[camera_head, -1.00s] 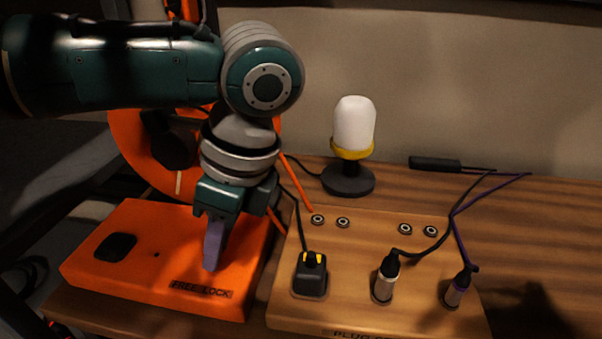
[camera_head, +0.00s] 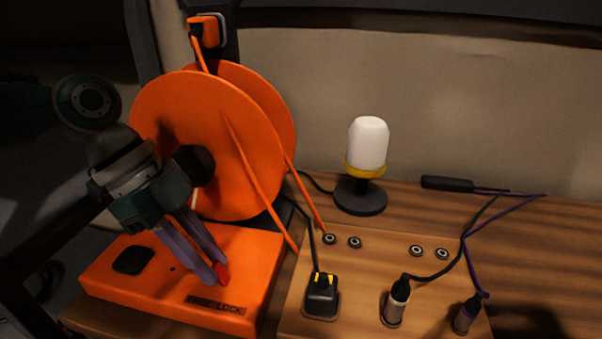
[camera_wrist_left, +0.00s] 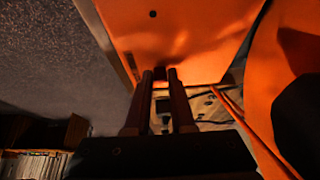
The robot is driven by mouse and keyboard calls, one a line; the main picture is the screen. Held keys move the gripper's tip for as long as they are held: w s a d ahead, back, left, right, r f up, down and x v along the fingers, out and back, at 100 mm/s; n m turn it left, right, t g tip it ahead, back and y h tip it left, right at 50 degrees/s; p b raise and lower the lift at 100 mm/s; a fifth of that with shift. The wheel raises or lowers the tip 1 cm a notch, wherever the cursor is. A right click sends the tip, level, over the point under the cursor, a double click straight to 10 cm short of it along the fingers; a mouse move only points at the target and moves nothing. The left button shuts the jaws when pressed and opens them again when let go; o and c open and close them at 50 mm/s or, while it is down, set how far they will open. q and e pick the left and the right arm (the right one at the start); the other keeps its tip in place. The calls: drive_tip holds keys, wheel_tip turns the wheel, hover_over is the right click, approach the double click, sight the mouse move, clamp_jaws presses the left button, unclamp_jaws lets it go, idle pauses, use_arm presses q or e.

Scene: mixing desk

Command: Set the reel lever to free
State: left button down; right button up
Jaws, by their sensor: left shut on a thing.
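The reel lever (camera_head: 223,272) shows as a small red tip on top of the orange reel base (camera_head: 255,262). It stands just behind the dark FREE LOCK label (camera_head: 216,304). My left gripper (camera_head: 215,276) comes down from the upper left with its two long fingers close together, shut on the lever. The fingers hide most of the lever, so its exact setting cannot be told. In the left wrist view the fingertips (camera_wrist_left: 163,72) point at the orange base, and the spot between them is dark. My right gripper is not in view.
The large orange reel (camera_head: 205,140) stands behind the base, with an orange cord running down to the right. A wooden plug board (camera_head: 355,285) with a black plug (camera_head: 321,295) and other connectors lies right of the base. A white lamp (camera_head: 367,150) stands behind.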

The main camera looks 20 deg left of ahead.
use_arm(q)
drive_tip(key=shift+a+f+h+b, duration=0.1)
drive_tip(key=shift+a+h+b, duration=0.1)
drive_tip(key=shift+h+b, duration=0.5)
drive_tip(key=c, duration=0.8)
unclamp_jaws()
drive_tip(key=shift+o, duration=0.2)
drive_tip(key=v, duration=1)
drive_tip(key=shift+s+d, duration=0.1)
drive_tip(key=shift+s, duration=0.05)
